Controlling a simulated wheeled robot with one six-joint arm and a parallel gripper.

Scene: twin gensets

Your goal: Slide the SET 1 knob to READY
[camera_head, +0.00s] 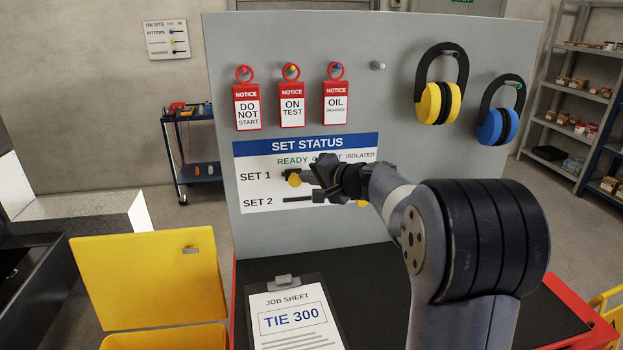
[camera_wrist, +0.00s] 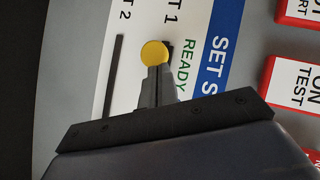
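The yellow SET 1 knob (camera_head: 295,180) sits near the left end of its slot, below the green word READY (camera_head: 292,161) on the SET STATUS panel (camera_head: 262,203). In the wrist view the knob (camera_wrist: 155,52) shows as a full yellow disc beside the first letters of READY (camera_wrist: 185,68). My gripper (camera_head: 314,178) is on the knob's right side. In the wrist view its fingers (camera_wrist: 157,72) are together, tips at the knob's edge, apparently touching it. The yellow SET 2 knob (camera_head: 362,203) is partly hidden behind my gripper. Most of the SET 1 slot is hidden.
Red notice tags (camera_head: 292,105) hang above the panel, with yellow (camera_head: 438,103) and blue ear defenders (camera_head: 497,126) to the right. A clipboard (camera_head: 295,318) lies on the black surface below. A yellow open-lidded box (camera_head: 150,275) stands at lower left.

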